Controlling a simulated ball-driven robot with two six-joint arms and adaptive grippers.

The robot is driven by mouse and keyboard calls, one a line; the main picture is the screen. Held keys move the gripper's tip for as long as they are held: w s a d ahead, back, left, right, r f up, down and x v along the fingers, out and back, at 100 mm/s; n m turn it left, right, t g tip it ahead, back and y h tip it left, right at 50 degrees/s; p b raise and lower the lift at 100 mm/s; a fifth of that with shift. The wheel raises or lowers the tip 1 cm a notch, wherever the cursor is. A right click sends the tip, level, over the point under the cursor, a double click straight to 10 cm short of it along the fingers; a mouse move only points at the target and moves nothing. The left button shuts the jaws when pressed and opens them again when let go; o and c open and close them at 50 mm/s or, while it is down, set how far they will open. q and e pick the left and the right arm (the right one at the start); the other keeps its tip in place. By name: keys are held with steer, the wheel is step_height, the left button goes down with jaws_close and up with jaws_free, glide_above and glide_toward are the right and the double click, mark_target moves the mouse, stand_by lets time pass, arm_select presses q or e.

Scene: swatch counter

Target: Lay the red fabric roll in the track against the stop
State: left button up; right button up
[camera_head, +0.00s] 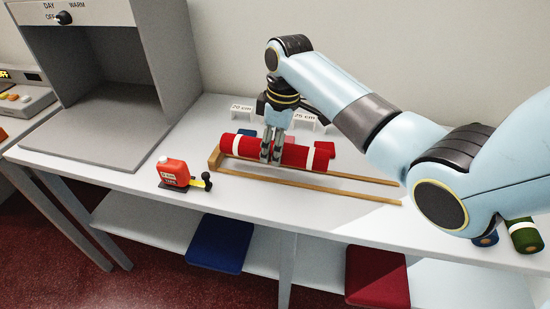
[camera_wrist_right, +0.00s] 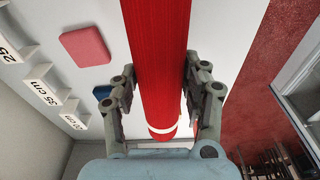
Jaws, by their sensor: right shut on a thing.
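The red fabric roll (camera_head: 246,146) has white bands near its ends. It lies along the wooden track (camera_head: 300,184), its left end close to the stop (camera_head: 215,157) at the track's left end. Whether it touches the stop or rests fully on the rails, I cannot tell. My right gripper (camera_head: 271,158) is shut on the roll near its middle from above. In the right wrist view the roll (camera_wrist_right: 160,50) runs between the two fingers (camera_wrist_right: 160,100). My left gripper is not in view.
A red tape measure (camera_head: 173,171) stands in front of the track's left end. Small length signs (camera_head: 242,109) stand behind the track. A grey viewing booth (camera_head: 95,130) is at left. Blue and green rolls (camera_head: 524,235) lie at the right. The counter front (camera_head: 330,215) is clear.

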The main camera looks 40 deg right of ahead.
steer(key=shift+f, duration=1.9)
steer(key=shift+f, duration=0.35)
steer(key=o, duration=1.4)
steer(key=shift+c, duration=0.2)
steer(key=shift+r, duration=0.15)
steer(key=r, duration=0.8)
steer(key=s+d+r, duration=0.1)
steer(key=r, duration=0.3)
steer(key=shift+s+r, duration=0.1)
steer(key=shift+r, duration=0.1)
steer(key=shift+a+f, duration=0.1)
